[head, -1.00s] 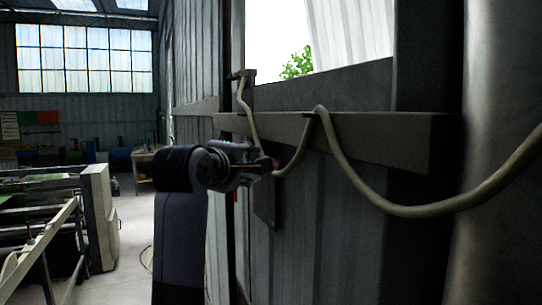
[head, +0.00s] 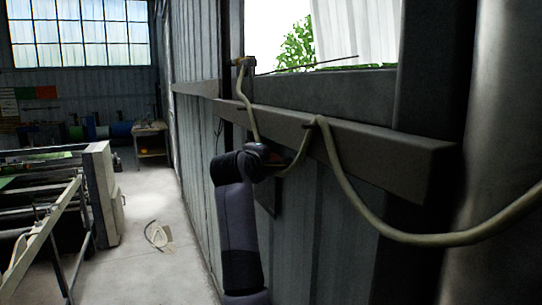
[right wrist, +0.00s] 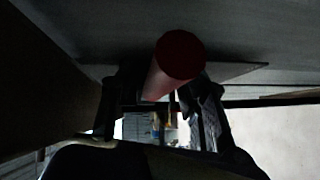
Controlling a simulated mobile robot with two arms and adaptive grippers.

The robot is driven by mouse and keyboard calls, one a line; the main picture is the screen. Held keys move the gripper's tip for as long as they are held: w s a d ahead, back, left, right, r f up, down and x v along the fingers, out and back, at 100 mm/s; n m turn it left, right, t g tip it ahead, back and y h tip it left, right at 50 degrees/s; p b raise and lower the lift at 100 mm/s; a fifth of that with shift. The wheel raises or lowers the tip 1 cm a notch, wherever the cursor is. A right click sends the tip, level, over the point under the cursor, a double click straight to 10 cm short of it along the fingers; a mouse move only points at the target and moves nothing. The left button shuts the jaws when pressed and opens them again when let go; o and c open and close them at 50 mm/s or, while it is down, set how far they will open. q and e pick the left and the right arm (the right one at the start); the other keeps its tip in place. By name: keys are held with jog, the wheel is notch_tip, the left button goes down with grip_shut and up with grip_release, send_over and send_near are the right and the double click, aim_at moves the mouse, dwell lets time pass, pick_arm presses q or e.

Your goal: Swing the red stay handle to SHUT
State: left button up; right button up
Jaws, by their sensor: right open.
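The red stay handle (right wrist: 176,62) shows in the right wrist view as a round red end with a short bar behind it, close to a grey surface. My right gripper (right wrist: 160,92) is open, with one finger on each side of the red bar; I cannot tell whether either touches it. In the head view my right gripper (head: 264,156) is small and dark beside the wall beam, mostly hidden by my own wrist. The red handle cannot be made out in the head view. My left gripper is out of view.
A pale hose (head: 345,185) hangs in loops from the wall beam (head: 375,150) near my right arm. A dark plate (head: 267,196) hangs below the beam.

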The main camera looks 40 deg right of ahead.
grip_shut()
dwell(0.4)
dwell(0.4)
